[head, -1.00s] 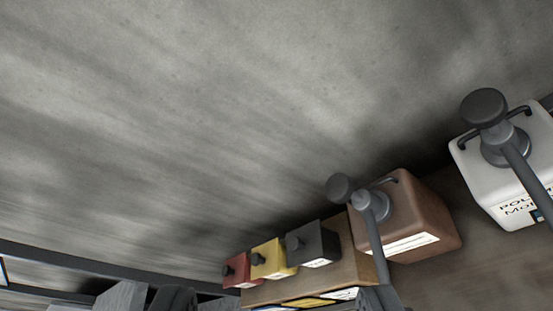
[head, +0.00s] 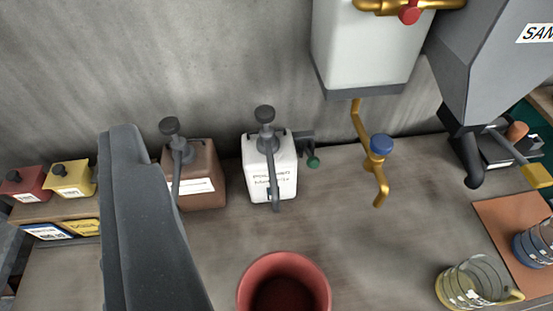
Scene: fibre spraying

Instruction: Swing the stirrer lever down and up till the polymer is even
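A white jug with a polymer label (head: 270,180) stands on the bench against the wall, in the middle of the head view. It has a dark pump top with a long downward spout. A red open vessel (head: 318,285) stands at the bottom edge, dark inside and cut off by the frame. I cannot pick out a stirrer lever for certain, and the polymer's evenness cannot be seen. A broad dark grey part of mine crosses the left side and hides some bench. My gripper's fingertips do not show.
A brown jug (head: 205,165) stands left of the white one. Red (head: 22,185) and yellow (head: 68,178) boxes are at far left. A brass tap with blue knob (head: 380,146) hangs right of centre. A glass beaker (head: 470,283) is at lower right. The bench middle is clear.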

